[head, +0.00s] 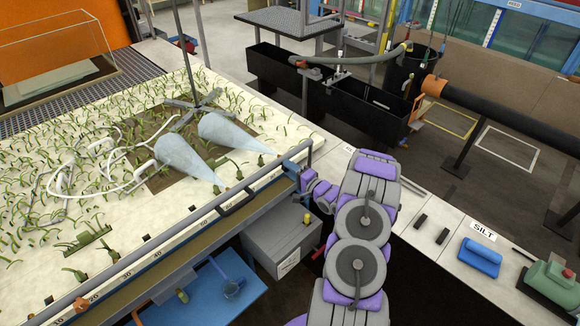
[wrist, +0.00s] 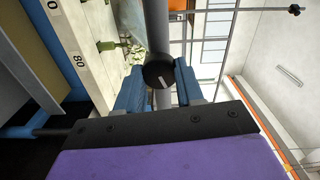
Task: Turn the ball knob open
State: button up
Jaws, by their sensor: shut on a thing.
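The ball knob (wrist: 158,73) is black and round, with a short white line on its face, and shows in the middle of the wrist view. A grey pipe (wrist: 156,25) runs up behind it. My gripper (wrist: 160,88) has its two blue fingers on either side of the knob, shut on it. In the head view my gripper (head: 308,181) is at the near right corner of the flume, by the end of a grey rail. There the knob is hidden or too small to make out. The white line is tilted slightly from the picture's vertical.
The flume bed (head: 40,200) with green plants and two pale blue cones lies at left, edged by a numbered scale (head: 160,252). A grey box (head: 280,243) stands below the gripper.

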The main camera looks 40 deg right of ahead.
jog(key=shift+d+m+p, duration=0.15)
jog(key=shift+m+p, duration=0.35)
jog(key=shift+m, duration=1.6)
jog(key=shift+f, duration=0.1)
jog(key=o, duration=1.1)
jog(key=shift+d+f, duration=0.1)
jog(key=shift+d, duration=0.15)
jog(key=shift+c, duration=0.2)
jog(key=shift+a, duration=0.1)
